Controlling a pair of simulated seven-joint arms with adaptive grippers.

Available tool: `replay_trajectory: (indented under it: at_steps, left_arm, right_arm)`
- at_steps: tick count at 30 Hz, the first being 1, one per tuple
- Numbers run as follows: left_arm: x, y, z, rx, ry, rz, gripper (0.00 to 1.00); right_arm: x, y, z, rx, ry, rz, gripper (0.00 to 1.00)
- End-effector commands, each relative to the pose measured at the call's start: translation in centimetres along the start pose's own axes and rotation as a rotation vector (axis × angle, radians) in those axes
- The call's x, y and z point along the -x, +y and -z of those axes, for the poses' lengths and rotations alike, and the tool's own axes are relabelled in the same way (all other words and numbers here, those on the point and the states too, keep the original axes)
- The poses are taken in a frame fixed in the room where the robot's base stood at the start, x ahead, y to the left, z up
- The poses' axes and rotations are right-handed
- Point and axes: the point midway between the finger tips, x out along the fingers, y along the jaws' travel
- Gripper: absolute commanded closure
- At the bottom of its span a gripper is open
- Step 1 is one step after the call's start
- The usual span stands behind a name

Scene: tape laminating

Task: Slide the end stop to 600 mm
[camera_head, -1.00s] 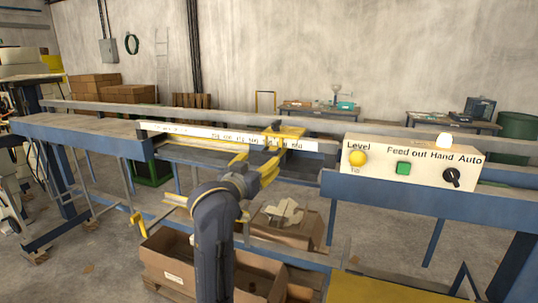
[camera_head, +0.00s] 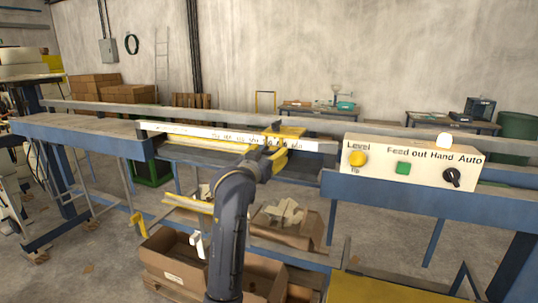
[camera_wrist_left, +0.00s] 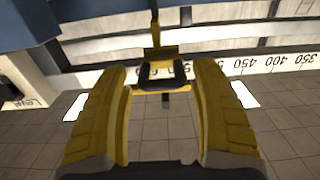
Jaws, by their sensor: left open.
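The yellow end stop (camera_head: 290,132) sits on the rail by the white scale (camera_head: 205,132), towards the scale's right end. In the left wrist view the stop's yellow and black handle (camera_wrist_left: 161,74) is between my fingertips, with a gap on both sides. The scale (camera_wrist_left: 285,62) there shows 350, 400 and 450; the figures nearer the stop are partly hidden, so its exact reading cannot be told. My left gripper (camera_head: 273,158) is open at the front of the stop; its fingers (camera_wrist_left: 160,80) are spread. My right gripper is out of view.
The control box (camera_head: 410,165) with its yellow lamp, green button and knob stands right of the scale on the blue beam (camera_head: 430,200). Cardboard boxes (camera_head: 185,268) are on the floor below. The space in front of the scale's left half is clear.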

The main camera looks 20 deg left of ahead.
Motion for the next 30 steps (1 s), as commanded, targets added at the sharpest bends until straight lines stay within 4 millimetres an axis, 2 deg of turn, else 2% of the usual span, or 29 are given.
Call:
replay_trajectory:
  at_steps: [2, 17, 30]
  left_arm:
    - [0.01, -0.01, 0.01, 0.0, 0.0, 0.0, 0.4]
    - [0.03, 0.0, 0.0, 0.0, 0.0, 0.0, 0.98]
    - [0.02, 0.0, -0.06, 0.0, -0.001, 0.0, 1.0]
  right_arm:
    - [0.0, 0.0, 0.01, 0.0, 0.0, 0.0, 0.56]
    - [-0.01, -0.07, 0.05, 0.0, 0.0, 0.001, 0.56]
    - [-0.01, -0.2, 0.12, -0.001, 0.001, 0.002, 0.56]
